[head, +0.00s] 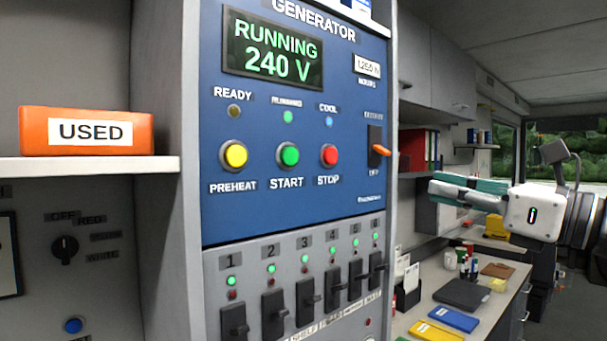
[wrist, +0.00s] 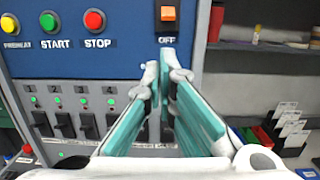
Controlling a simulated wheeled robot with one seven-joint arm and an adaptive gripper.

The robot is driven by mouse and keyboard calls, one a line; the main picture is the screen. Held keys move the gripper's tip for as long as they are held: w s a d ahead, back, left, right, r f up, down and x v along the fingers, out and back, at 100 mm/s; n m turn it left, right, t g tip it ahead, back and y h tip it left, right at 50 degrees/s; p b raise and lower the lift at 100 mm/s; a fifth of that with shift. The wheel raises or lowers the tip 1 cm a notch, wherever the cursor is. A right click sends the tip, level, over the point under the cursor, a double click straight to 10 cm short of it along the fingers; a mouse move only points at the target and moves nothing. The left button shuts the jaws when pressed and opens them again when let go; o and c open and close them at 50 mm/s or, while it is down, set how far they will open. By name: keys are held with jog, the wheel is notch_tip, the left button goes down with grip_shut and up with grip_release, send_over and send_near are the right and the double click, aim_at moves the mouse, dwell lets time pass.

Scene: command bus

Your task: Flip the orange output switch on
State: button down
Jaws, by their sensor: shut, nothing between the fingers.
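The orange output switch (head: 381,150) is a small lever on a black plate at the right side of the blue generator panel (head: 300,215). In the head view its lever sticks out toward the lower part of the plate, on the OFF side. In the wrist view the orange switch (wrist: 168,14) shows at the top edge, just above the OFF label. My gripper (head: 432,188) is shut and empty, to the right of the panel and apart from the switch. In the wrist view its teal-padded fingers (wrist: 167,62) point at the panel, with their tips below the switch.
The display (head: 272,52) reads RUNNING 240 V. Yellow, green and red buttons (head: 329,155) sit left of the switch. A row of black breakers (head: 307,295) with green lights lies below. A counter with folders (head: 455,318) and a rack of cards (wrist: 285,130) stand to the right.

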aim_at(382, 151)
jog(key=shift+w+d+r, duration=0.1)
jog(key=shift+d+r, duration=0.1)
jog(key=p+x, duration=0.1)
jog(key=x, duration=0.9)
jog(key=shift+d+r+p, duration=0.1)
jog(key=shift+r+p, duration=0.05)
jog(key=shift+p, duration=0.35)
jog(key=shift+r+h, duration=0.1)
jog(key=shift+h, duration=0.2)
jog(key=shift+p, duration=0.3)
